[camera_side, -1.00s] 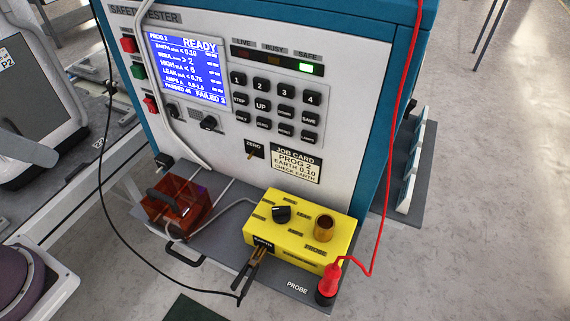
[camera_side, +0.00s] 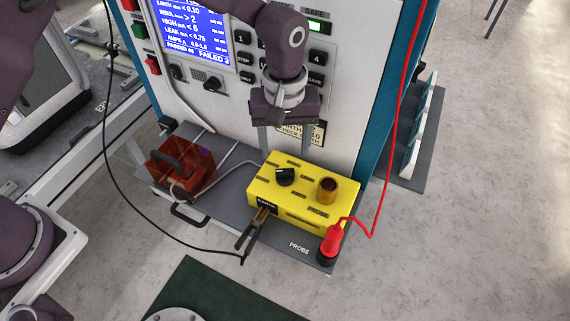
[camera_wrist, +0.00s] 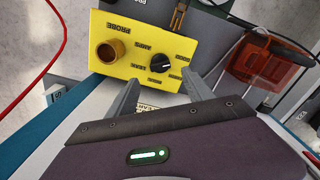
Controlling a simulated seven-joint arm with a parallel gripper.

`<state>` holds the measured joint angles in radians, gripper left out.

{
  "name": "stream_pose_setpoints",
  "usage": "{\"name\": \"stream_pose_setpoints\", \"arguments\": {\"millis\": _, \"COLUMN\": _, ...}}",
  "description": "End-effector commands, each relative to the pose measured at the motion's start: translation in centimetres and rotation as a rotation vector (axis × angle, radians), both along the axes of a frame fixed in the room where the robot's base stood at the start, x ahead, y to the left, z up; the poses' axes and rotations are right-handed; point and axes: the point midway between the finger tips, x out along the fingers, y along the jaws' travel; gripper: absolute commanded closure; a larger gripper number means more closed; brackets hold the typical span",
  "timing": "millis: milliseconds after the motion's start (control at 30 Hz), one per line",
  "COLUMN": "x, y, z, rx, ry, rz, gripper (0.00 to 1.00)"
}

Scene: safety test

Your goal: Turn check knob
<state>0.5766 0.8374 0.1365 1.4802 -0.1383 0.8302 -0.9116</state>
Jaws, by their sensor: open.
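The check knob (camera_side: 285,176) is a small black dial with a white pointer line on top of the yellow check box (camera_side: 300,221). It also shows in the wrist view (camera_wrist: 162,62), just beyond my fingers. My gripper (camera_side: 286,152) is upright behind the back edge of the box, near the tester's front panel, with two grey fingers pointing down. In the wrist view my gripper (camera_wrist: 163,88) is open and empty, and its fingers are spread to either side of the knob's line, apart from the knob.
A brass socket (camera_side: 327,189) stands on the box beside the knob. A red probe (camera_side: 332,240) on a red cable stands at the shelf corner. A clip (camera_side: 254,229) with a black cable is at the box front.

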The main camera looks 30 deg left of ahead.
Motion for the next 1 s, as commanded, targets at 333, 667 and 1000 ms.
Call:
{"name": "stream_pose_setpoints", "arguments": {"millis": 333, "x": 0.0, "y": 0.0, "z": -6.2, "rx": 0.003, "ry": 0.005, "rz": 0.004, "gripper": 0.40}}
{"name": "stream_pose_setpoints", "arguments": {"millis": 667, "x": 0.0, "y": 0.0, "z": -7.2, "rx": 0.002, "ry": 0.002, "rz": 0.004, "gripper": 0.40}}
{"name": "stream_pose_setpoints", "arguments": {"millis": 1000, "x": 0.0, "y": 0.0, "z": -7.2, "rx": 0.002, "ry": 0.002, "rz": 0.004, "gripper": 1.00}}
